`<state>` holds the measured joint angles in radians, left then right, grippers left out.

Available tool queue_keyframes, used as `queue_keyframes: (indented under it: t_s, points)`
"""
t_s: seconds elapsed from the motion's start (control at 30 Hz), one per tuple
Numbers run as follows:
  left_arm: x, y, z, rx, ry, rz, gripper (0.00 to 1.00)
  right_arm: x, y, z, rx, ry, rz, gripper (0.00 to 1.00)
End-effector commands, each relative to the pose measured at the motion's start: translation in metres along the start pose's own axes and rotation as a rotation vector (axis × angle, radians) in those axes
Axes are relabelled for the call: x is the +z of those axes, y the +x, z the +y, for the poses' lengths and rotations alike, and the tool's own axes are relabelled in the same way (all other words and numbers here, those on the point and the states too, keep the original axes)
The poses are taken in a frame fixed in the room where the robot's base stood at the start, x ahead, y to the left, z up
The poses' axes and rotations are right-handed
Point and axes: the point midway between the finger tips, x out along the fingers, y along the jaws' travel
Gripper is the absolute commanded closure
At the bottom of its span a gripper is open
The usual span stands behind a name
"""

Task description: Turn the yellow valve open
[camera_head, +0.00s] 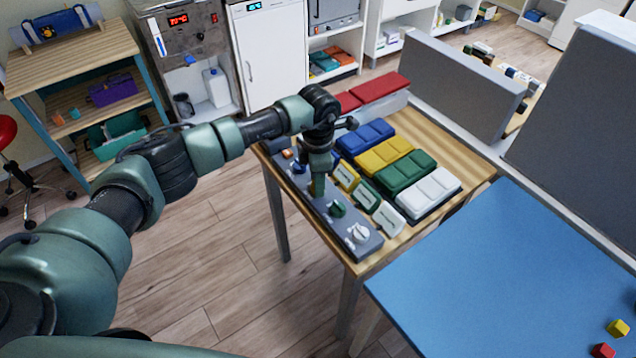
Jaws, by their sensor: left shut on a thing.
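A long grey valve strip (322,209) lies along the left edge of the wooden table. My left gripper (317,186) points down onto the strip, between a blue valve (299,168) and a green valve (338,209). It is shut on what stands there, the yellow valve's place in the colour row. The yellow valve is almost wholly hidden by the fingers, so its turn angle cannot be told. A white valve (360,233) stands at the near end of the strip. My right gripper is not in view.
Blue (366,137), yellow (385,155), green (405,171) and white (430,194) pads lie on the wooden table (469,176), beside the strip. A blue-topped table (490,280) adjoins at the near right. Grey partitions (465,82) stand behind.

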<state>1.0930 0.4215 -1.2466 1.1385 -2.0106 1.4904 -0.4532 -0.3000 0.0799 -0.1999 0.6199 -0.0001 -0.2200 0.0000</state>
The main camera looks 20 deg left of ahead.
Motion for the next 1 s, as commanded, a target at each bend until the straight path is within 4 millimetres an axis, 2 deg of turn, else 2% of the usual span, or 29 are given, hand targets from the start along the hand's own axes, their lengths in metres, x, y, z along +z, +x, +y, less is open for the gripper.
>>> queue_keyframes:
  t_s: [0.4,1.0]
  points:
    - [0.000,0.001,0.001,0.003,-0.396,-0.001,1.00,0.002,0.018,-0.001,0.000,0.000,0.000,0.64]
    - [0.000,-0.001,0.001,0.002,-0.952,-0.001,1.00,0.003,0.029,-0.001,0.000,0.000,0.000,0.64]
